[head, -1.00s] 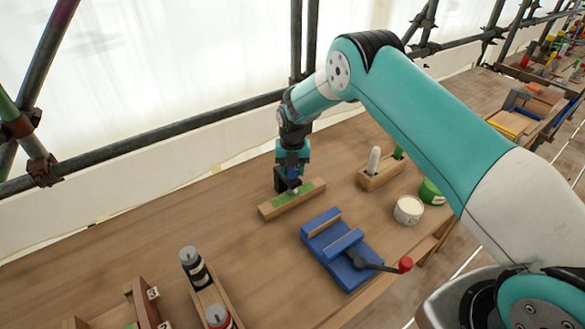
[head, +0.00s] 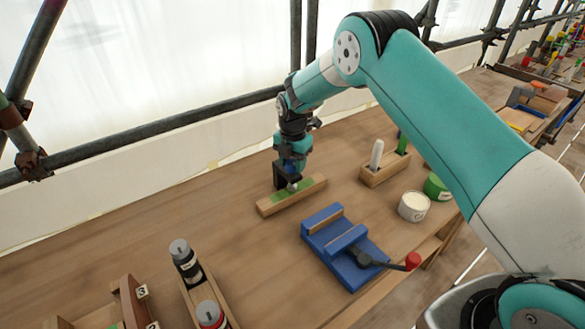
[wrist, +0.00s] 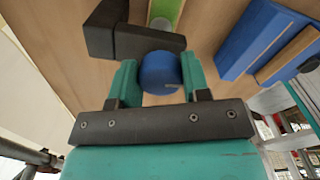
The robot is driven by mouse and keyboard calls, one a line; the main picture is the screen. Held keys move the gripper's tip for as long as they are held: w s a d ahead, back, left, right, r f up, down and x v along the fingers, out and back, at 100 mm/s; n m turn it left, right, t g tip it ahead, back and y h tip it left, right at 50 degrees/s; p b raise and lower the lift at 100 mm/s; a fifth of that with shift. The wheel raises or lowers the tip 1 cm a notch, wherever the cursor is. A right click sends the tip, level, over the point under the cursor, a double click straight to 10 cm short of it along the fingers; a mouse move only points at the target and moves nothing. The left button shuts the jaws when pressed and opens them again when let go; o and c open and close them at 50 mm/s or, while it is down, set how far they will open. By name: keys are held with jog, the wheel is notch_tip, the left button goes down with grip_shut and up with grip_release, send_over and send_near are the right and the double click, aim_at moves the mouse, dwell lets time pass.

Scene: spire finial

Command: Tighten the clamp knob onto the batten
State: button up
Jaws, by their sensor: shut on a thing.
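The blue clamp knob (wrist: 160,72) sits between the two teal fingers of my gripper (wrist: 159,80) in the wrist view, and the gripper is shut on it. In the head view my gripper (head: 291,163) points down over the knob. The black clamp body (wrist: 125,38) lies just beyond the knob in the wrist view. It also shows in the head view (head: 281,179), at the batten's back edge. The wooden batten (head: 270,207) lies on the bench with a green patch on top. A small pale screw tip shows at the green patch; whether it touches is unclear.
A blue vise (head: 345,268) with a red-ended lever stands in front of the batten. To the right are a wooden block with upright tools (head: 380,172), a white tub (head: 413,206) and a green tin (head: 436,187). A bottle rack (head: 205,288) stands front left. Scaffold pipes run behind.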

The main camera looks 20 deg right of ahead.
jog(key=m+b, duration=0.2)
jog(key=m, duration=0.2)
jog(key=shift+f+m, duration=0.1)
jog(key=shift+m, duration=0.2)
jog(key=m+b, duration=0.1)
jog(key=m, duration=0.2)
jog(key=shift+s+m+b, duration=0.1)
jog(key=shift+m+b, duration=0.2)
jog(key=shift+m, duration=0.1)
jog(key=m+b, duration=0.1)
jog(key=m, duration=0.8)
jog(key=shift+s+b, duration=0.1)
jog(key=shift+b, duration=0.3)
jog(key=m, duration=0.3)
jog(key=shift+m, duration=0.3)
jog(key=m, duration=0.4)
jog(key=shift+a+m+b, duration=0.15)
jog(key=shift+m+b, duration=0.15)
jog(key=shift+b, duration=0.1)
jog(key=m, duration=0.3)
jog(key=shift+r, duration=0.2)
jog(key=shift+a+m, duration=0.1)
jog(key=shift+m, duration=2)
